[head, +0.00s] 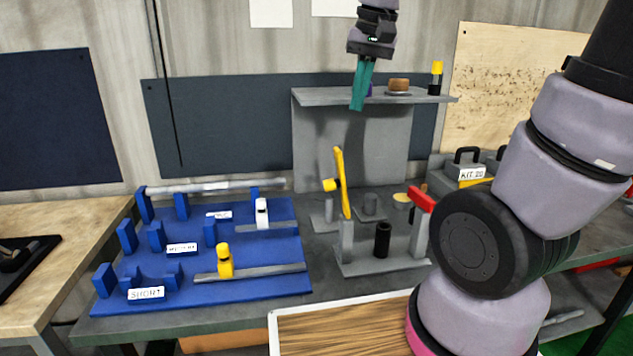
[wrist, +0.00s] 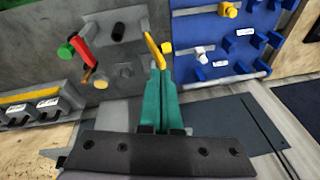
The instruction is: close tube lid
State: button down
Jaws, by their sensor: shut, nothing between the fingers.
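My gripper (head: 357,106) has teal fingers, shut and empty, pointing down in front of the grey shelf. A yellow flat piece (head: 343,180) with a yellow knob stands nearly upright at a grey post, below the fingertips and apart from them in the head view. In the wrist view the yellow piece (wrist: 154,48) shows just beyond my fingertips (wrist: 158,72). A red piece (head: 422,200) sits tilted atop another grey post; its green end (wrist: 67,50) shows in the wrist view. A black cylinder (head: 383,240) stands between the posts. I cannot tell for sure which piece is the tube lid.
A blue rack (head: 265,290) with rods and yellow and white clamps lies left. The grey shelf (head: 330,97) behind my gripper carries a brown piece (head: 399,85) and a yellow-topped black cylinder (head: 436,78). A wood-topped tray (head: 340,335) lies in front. Kit boxes (head: 470,172) stand right.

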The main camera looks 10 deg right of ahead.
aim_at(335, 186)
jog(key=w+a+f+n+g+h, duration=0.1)
jog(key=w+a+f+g+h, duration=0.2)
jog(key=a+f, duration=0.45)
jog(key=w+a+f+n+h, duration=0.2)
jog(key=w+a+f+h, duration=0.1)
jog(key=w+a+f, duration=0.4)
jog(key=s+d+f, duration=0.1)
jog(key=d+f, duration=0.5)
jog(key=d, duration=0.1)
jog(key=shift+s+d+f, duration=0.15)
jog(key=shift+s+f, duration=0.1)
jog(key=shift+f, duration=0.1)
